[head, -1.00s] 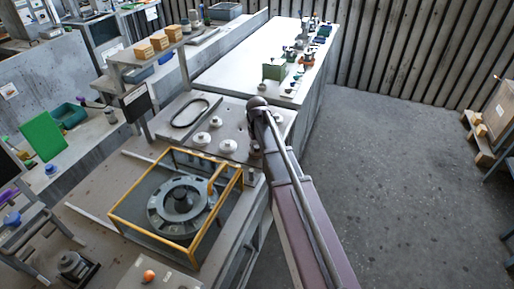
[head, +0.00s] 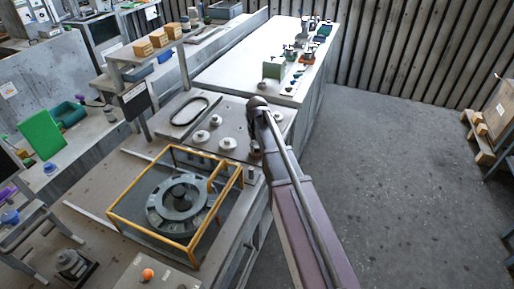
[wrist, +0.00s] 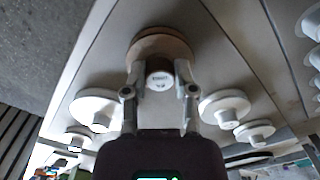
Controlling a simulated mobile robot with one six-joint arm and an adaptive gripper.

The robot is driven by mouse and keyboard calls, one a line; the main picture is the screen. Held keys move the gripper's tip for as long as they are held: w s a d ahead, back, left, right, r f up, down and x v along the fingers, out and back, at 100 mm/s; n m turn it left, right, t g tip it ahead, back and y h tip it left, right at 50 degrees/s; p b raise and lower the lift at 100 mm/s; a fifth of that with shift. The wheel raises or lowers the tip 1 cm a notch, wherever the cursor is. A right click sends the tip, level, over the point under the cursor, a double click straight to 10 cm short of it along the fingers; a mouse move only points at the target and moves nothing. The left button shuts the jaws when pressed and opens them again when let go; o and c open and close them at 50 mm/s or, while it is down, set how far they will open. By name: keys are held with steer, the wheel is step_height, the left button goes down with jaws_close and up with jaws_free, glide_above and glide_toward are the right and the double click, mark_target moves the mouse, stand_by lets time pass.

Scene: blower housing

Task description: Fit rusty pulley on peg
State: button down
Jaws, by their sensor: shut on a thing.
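The rusty pulley (wrist: 150,45), a brownish disc, sits just beyond my fingertips in the wrist view. In the head view my arm largely hides the gripper and the pulley, over the right side of the grey bench plate. White pulleys stand on the plate (head: 228,144). In the wrist view they show at left (wrist: 97,108) and right (wrist: 224,104). I cannot make out a bare peg for certain, nor whether the rusty pulley touches the plate.
A yellow-framed enclosure (head: 191,247) around a grey round housing (head: 180,195) stands left of my arm. An oval ring (head: 190,111) lies at the plate's far left. A white bench with small parts (head: 230,75) is behind. The floor at right (head: 400,180) is clear.

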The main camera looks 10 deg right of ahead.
steer(key=shift+c, duration=1.7)
jaws_free()
steer(key=shift+r, duration=0.1)
steer(key=shift+r+p, duration=1.15)
steer(key=shift+p, duration=0.1)
steer(key=shift+r, duration=0.1)
step_height(320, 180, up, 5)
steer(key=p, duration=0.5)
